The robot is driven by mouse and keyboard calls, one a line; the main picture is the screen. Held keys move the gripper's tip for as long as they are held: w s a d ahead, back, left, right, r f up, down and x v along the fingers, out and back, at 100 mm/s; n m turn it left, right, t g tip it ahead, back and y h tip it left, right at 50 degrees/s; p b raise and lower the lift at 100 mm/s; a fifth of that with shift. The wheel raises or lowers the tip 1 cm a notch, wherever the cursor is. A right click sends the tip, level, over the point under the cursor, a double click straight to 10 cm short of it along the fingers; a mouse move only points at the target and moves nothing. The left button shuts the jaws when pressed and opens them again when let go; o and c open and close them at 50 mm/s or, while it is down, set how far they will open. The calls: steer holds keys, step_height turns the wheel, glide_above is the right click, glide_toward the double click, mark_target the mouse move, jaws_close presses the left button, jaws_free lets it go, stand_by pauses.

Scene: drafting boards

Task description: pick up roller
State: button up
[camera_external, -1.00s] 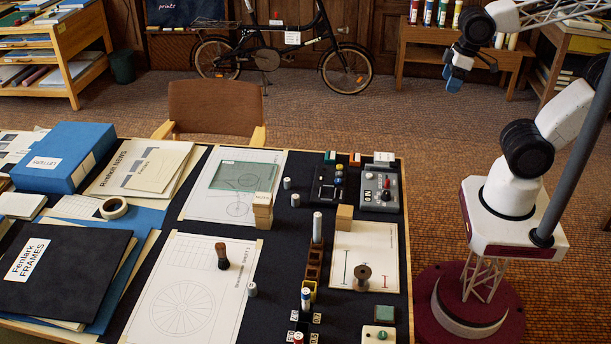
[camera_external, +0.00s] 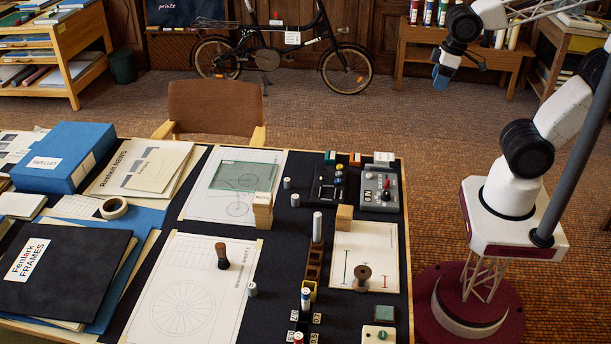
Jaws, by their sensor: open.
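No thing on the table is plainly marked as the roller. A brown spool-shaped piece (camera_external: 362,277) stands upright on a drawing sheet at the table's right side and may be it. A white-topped cylinder (camera_external: 317,228) stands near a wooden slotted holder. A brown-handled piece with a dark base (camera_external: 222,257) stands on the wheel drawing. My gripper (camera_external: 440,77) is open and empty, high up beyond the table's far right corner, far from these things. Its blue fingers are small in the view.
Small metal cylinders (camera_external: 287,183), wooden blocks (camera_external: 263,210) and a grey control box (camera_external: 379,190) stand on the table. Blue-capped markers (camera_external: 305,299) stand near the front. A blue box file (camera_external: 62,158) and a black folder (camera_external: 62,268) fill the left. A chair (camera_external: 216,108) stands behind.

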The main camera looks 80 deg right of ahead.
steer(key=w+a+f+m, duration=0.1)
steer(key=w, duration=0.6)
steer(key=w+a+f+m, duration=0.1)
steer(key=w+a+f, duration=0.1)
steer(key=w, duration=0.5)
steer(key=m+g, duration=0.2)
steer(key=m, duration=0.3)
glide_above(295, 196)
step_height(295, 196, down, 26)
steer(key=shift+s+d+r, duration=0.1)
steer(key=shift+d, duration=0.05)
steer(key=shift+f, duration=0.3)
steer(key=shift+f, duration=1.25)
steer(key=shift+f, duration=0.1)
